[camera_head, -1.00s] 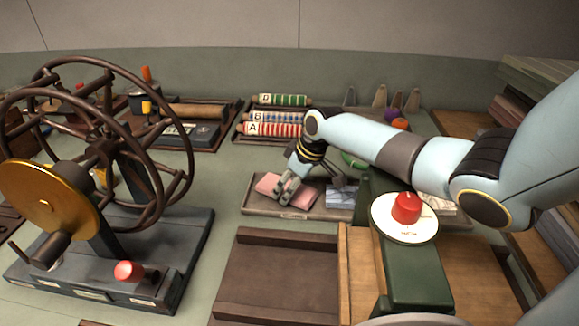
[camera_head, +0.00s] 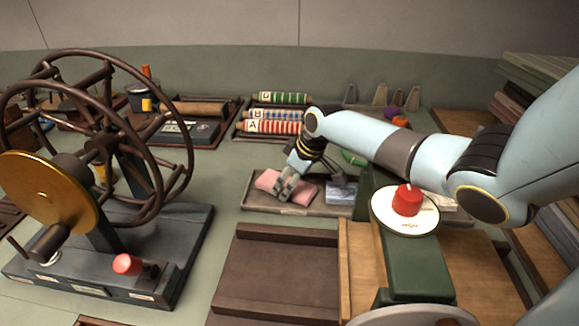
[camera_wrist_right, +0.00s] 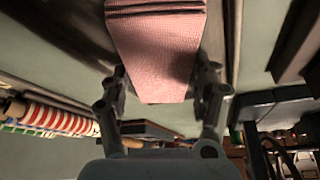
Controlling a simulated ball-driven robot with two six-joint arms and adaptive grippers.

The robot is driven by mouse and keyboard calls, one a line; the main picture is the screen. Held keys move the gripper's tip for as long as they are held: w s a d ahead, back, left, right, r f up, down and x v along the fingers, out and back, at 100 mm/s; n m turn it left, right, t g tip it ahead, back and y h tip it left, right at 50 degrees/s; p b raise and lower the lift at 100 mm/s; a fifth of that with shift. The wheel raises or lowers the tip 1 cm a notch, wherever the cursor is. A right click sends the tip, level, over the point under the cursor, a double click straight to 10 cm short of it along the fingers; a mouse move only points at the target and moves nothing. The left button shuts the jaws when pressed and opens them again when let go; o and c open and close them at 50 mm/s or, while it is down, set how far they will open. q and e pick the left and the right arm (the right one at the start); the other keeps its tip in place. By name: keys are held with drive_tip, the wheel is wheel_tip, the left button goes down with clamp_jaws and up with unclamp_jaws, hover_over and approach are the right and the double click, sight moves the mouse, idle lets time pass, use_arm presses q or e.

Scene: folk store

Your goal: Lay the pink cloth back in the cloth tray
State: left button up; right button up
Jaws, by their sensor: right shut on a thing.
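The pink cloth (camera_head: 268,181) lies at the left end of the grey cloth tray (camera_head: 262,208), beside a pale blue cloth (camera_head: 340,197). My right gripper (camera_head: 285,191) reaches down over the pink cloth's right part and hides some of it. In the right wrist view the pink cloth (camera_wrist_right: 155,50) shows as a folded, layered piece between the two fingers of my right gripper (camera_wrist_right: 160,84), which is shut on it. I cannot tell whether the cloth rests fully on the tray floor. My left gripper is not in view.
A large spoked wheel (camera_head: 165,185) on a dark base stands at left. Striped rollers (camera_head: 275,127) lie in a rack behind the tray. A green post with a red knob (camera_head: 406,200) stands at right. A dark wooden bed (camera_head: 275,275) is in front.

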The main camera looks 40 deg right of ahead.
sight(300, 189)
drive_tip(key=shift+s+a+f, duration=0.4)
drive_tip(key=shift+s+f, duration=0.2)
drive_tip(key=shift+f, duration=0.25)
drive_tip(key=o, duration=1.4)
drive_tip(key=shift+c, duration=0.2)
drive_tip(key=shift+d+r, duration=0.1)
drive_tip(key=shift+r, duration=0.6)
drive_tip(key=v, duration=0.7)
drive_tip(key=shift+w+d+r, duration=0.15)
drive_tip(key=shift+w+d, duration=0.1)
drive_tip(key=shift+w, duration=0.1)
drive_tip(key=shift+d+r, duration=0.1)
drive_tip(key=shift+r, duration=0.3)
